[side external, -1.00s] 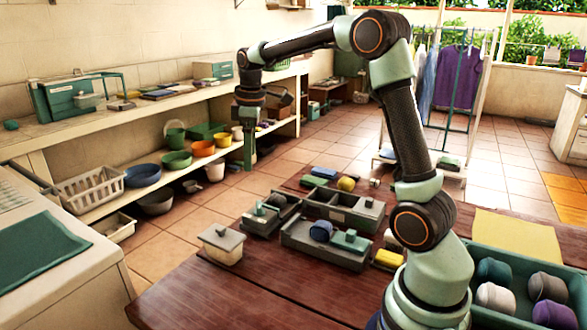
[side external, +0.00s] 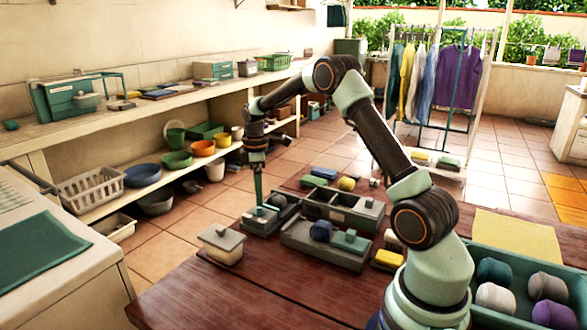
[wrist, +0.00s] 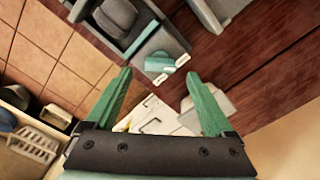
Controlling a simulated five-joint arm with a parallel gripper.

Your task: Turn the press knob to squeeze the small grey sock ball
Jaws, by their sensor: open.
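The small grey sock ball (side external: 278,201) lies in a dark grey press (side external: 258,227) near the far left edge of the table. The ball also shows at the top of the wrist view (wrist: 115,17). The teal press knob (wrist: 160,62) sits at the near end of that press. My gripper (side external: 258,201) points down just above the knob end. In the wrist view its two green fingers (wrist: 158,76) are spread apart with nothing between them, and the knob appears just beyond the tips. I cannot tell whether a finger touches it.
A second press holds a blue ball (side external: 320,230). A grey divided tray (side external: 371,211) stands behind it. A lidded cream box (side external: 222,243) is in front left of the first press. A teal crate of sock balls (side external: 578,286) is at right. The front table is clear.

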